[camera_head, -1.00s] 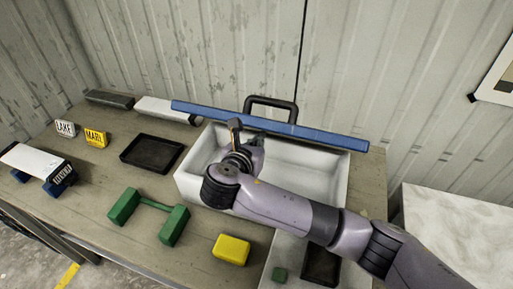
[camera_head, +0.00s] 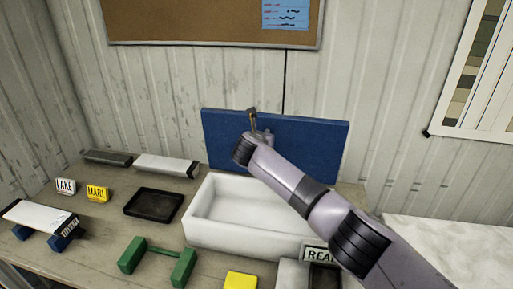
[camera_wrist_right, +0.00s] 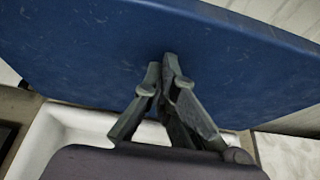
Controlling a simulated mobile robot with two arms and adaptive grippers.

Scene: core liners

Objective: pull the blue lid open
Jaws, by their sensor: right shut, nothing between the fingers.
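The blue lid (camera_head: 310,146) stands raised along the back edge of the white box (camera_head: 212,235), with its broad flat face toward me. The box is open and looks empty where I see inside; my right arm covers part of it. My right gripper (camera_head: 252,118) is in front of the lid's face, left of its middle. In the right wrist view, the gripper (camera_wrist_right: 166,72) has its fingers together with nothing between them, and its tips are at or very near the blue lid (camera_wrist_right: 90,45). The lid's handle is out of sight. My left gripper is not in view.
LAKE (camera_head: 65,186) and MARL (camera_head: 97,193) signs stand farther left. The corrugated wall (camera_head: 175,110) is close behind the lid.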

